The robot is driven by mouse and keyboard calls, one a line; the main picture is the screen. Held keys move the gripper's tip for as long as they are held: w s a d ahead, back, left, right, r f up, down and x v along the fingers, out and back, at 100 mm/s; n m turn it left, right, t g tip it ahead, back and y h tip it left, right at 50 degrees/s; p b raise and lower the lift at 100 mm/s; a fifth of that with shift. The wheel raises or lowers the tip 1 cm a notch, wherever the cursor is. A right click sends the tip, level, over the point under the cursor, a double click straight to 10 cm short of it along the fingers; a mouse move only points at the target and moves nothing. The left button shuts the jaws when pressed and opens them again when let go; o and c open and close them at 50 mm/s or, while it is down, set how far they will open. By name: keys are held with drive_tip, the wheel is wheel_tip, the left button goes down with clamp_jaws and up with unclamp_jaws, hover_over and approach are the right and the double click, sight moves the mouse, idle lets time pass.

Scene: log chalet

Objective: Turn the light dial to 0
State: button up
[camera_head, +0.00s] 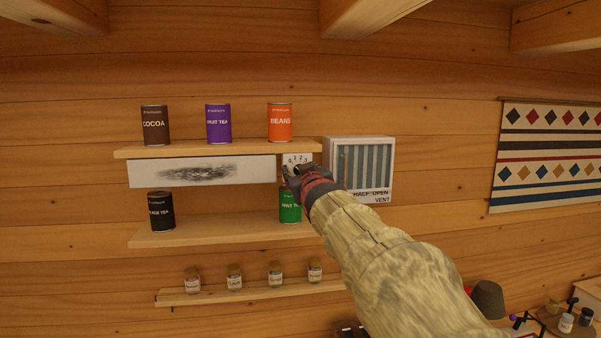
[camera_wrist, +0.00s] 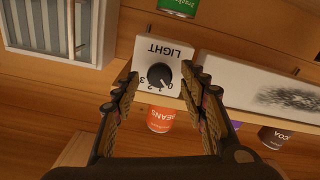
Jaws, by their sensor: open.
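The light dial (camera_wrist: 159,76) is a round black knob on a white panel (camera_wrist: 150,55) marked LIGHT, with the numbers 0 to 3 around it. The wrist view shows it upside down. A small pale mark on the knob lies on the numbered side, but I cannot tell surely which number it points at. My gripper (camera_wrist: 160,98) is open and empty, its two fingers spread to either side of the dial. It seems not to touch the knob. In the head view my gripper (camera_head: 293,172) covers the dial, and only the top of the white panel (camera_head: 298,158) shows.
Cocoa (camera_head: 155,125), fruit tea (camera_head: 218,124) and beans (camera_head: 280,122) tins stand on the upper shelf (camera_head: 180,151). Black tea (camera_head: 160,211) and a green tin (camera_head: 290,207) stand below. A vent box (camera_head: 390,160) is right of the panel. Several jars line the lowest shelf (camera_head: 215,295).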

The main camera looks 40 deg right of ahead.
drive_tip(key=v, duration=1.2)
drive_tip(key=shift+s, duration=0.1)
drive_tip(key=s+a+f+m+g+y+b, duration=0.1)
drive_tip(key=s+f+g, duration=0.25)
drive_tip(key=f, duration=0.75)
drive_tip(key=s+f+m+g+y+b, duration=0.1)
drive_tip(key=s+f+g, duration=0.25)
drive_tip(key=f, duration=0.65)
drive_tip(key=s+a+f+n+g+y+b, duration=0.1)
drive_tip(key=s+a+f+b, duration=0.3)
drive_tip(key=a+f, duration=0.5)
drive_tip(key=s+a+f+n+y+b, duration=0.2)
drive_tip(key=s+a+f+y+b, duration=0.2)
drive_tip(key=a+f+b, duration=0.3)
drive_tip(key=s+a+f+n+g+y+b, duration=0.1)
drive_tip(key=s+a+f+b, duration=0.3)
drive_tip(key=a+f, duration=0.9)
wheel_tip(320, 180, down, 5)
drive_tip(key=shift+s+r+n+g+y+b, duration=0.25)
drive_tip(key=shift+n+y+b, duration=0.35)
drive_tip(key=shift+y+b, duration=0.3)
